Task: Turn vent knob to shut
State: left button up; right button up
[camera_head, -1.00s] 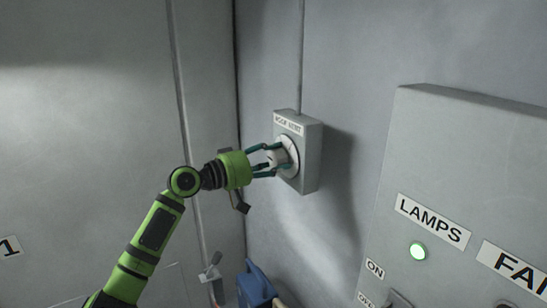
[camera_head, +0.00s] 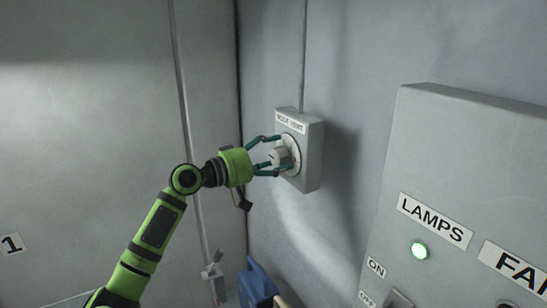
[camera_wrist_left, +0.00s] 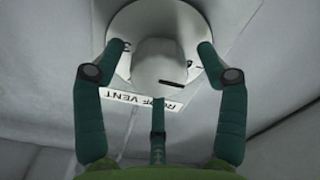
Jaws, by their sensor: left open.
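The roof vent box (camera_head: 311,162) is a grey box on the wall with a "ROOF VENT" label, which appears upside down in the left wrist view (camera_wrist_left: 145,103). A pale round dial plate with a white knob (camera_head: 281,158) is on its front. In the left wrist view the knob (camera_wrist_left: 158,62) shows a short black mark near its lower right edge. My left gripper (camera_head: 275,155) is open at the dial, with its fingers spread around the knob and clear gaps at the knob's sides. The dial markings are mostly hidden. My right gripper is not in view.
A blue object (camera_head: 257,285) is below the box. A pipe (camera_head: 302,55) runs up the wall above the box. The wall between box and panel is clear.

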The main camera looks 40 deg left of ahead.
pick_arm(q)
jog(key=shift+s+f, duration=0.1)
jog(key=v, duration=1.2)
